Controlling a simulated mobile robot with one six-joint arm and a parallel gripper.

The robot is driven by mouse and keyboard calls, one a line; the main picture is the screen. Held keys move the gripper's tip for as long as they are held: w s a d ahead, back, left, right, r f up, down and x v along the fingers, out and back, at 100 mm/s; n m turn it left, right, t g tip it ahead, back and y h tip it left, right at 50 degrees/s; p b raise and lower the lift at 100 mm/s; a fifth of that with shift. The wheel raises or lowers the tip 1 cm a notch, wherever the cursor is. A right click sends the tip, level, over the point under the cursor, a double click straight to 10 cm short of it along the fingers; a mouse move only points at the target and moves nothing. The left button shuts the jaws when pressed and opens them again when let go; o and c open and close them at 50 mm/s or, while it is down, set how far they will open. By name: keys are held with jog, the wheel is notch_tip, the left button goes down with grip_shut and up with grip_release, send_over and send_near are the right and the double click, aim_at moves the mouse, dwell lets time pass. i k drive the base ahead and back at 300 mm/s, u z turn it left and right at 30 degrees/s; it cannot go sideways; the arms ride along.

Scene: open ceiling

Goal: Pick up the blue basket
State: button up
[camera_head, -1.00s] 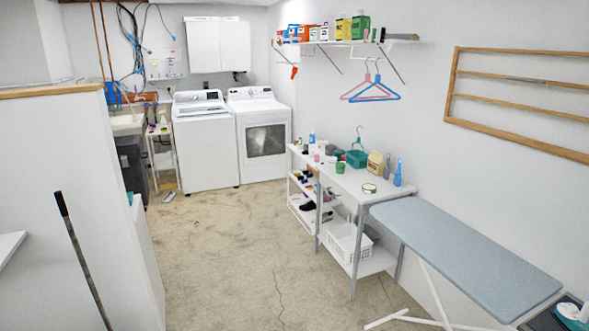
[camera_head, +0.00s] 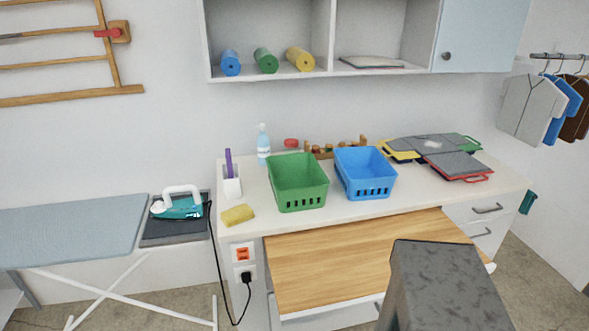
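The blue basket (camera_head: 366,186) stands upright on the white counter (camera_head: 425,196), near its front edge. It is an open-topped plastic basket with slots low in its front side. A green basket (camera_head: 298,194) of similar shape stands just to its left, with a small gap between them. A dark grey block-like part at the lower right may be part of my own body. My gripper is not in view.
A wooden pull-out board (camera_head: 350,262) juts out below the counter. A yellow sponge (camera_head: 238,215), bottle (camera_head: 263,145) and iron (camera_head: 180,204) are to the left. White shelves (camera_head: 330,40) hang above.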

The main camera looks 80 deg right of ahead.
aim_at(363, 174)
jog(key=u, duration=0.25)
jog(key=k, duration=0.55)
jog(key=z, duration=1.45)
jog(key=k, duration=0.15)
jog(key=z, duration=2.6)
